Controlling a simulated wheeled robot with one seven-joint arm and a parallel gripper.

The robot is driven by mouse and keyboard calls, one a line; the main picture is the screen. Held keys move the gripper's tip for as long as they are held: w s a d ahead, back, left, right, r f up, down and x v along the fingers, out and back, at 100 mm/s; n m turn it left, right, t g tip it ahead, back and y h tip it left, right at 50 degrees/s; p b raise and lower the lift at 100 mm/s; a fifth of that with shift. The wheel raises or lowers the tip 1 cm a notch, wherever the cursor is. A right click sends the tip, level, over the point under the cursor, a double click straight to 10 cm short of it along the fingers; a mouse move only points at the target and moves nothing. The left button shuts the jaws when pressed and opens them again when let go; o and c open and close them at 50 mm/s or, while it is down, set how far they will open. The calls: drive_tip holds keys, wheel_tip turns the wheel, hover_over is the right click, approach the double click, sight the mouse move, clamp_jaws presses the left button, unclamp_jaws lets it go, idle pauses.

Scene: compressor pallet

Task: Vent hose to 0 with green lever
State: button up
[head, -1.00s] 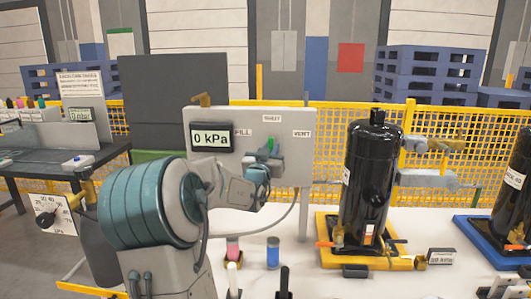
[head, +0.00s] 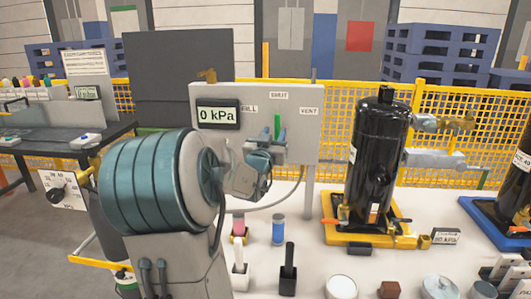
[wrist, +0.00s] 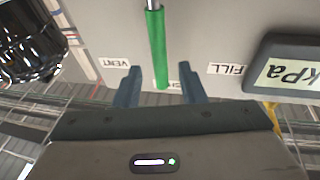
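The green lever (head: 277,126) stands upright on the grey panel (head: 215,97), pointing at the SHUT label (head: 279,95). The FILL label is to its left, partly hidden by the display, and the VENT label (head: 308,111) is to its right. The display (head: 217,114) reads 0 kPa. My gripper (head: 270,147) is just below the lever's tip in the head view. In the wrist view, which is upside down, my gripper (wrist: 160,76) is open. The green lever (wrist: 156,45) shows between its two fingers, with gaps on both sides. A grey hose (head: 262,207) curves below the panel.
A black compressor (head: 380,160) stands on a yellow pallet (head: 335,233) to the right. Pink and blue cylinders (head: 278,230) and black and white upright items (head: 288,270) stand on the white table. A yellow mesh fence (head: 450,140) runs behind.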

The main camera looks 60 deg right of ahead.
drive_tip(key=v, duration=0.9)
drive_tip(key=shift+a+f, duration=0.15)
drive_tip(key=shift+a, duration=0.1)
drive_tip(key=w+a+f+n+t+y+p, duration=0.3)
drive_tip(key=w+a+n+t+y+p, duration=0.15)
drive_tip(key=w+a+y, duration=0.6)
drive_tip(key=w+a+f+n+t+y+p, duration=0.1)
drive_tip(key=w+a+n+y+p, duration=0.25)
drive_tip(key=a, duration=1.05)
drive_tip(key=s+a+n+g+y+p, duration=0.3)
drive_tip(key=s+a+n+g+y, duration=0.2)
drive_tip(key=s+a, duration=1)
drive_tip(key=a+f+n+g, duration=0.1)
drive_tip(key=a+g, duration=0.2)
drive_tip(key=a, duration=0.1)
drive_tip(key=shift+s+n+y, duration=0.4)
drive_tip(key=shift+d, duration=0.15)
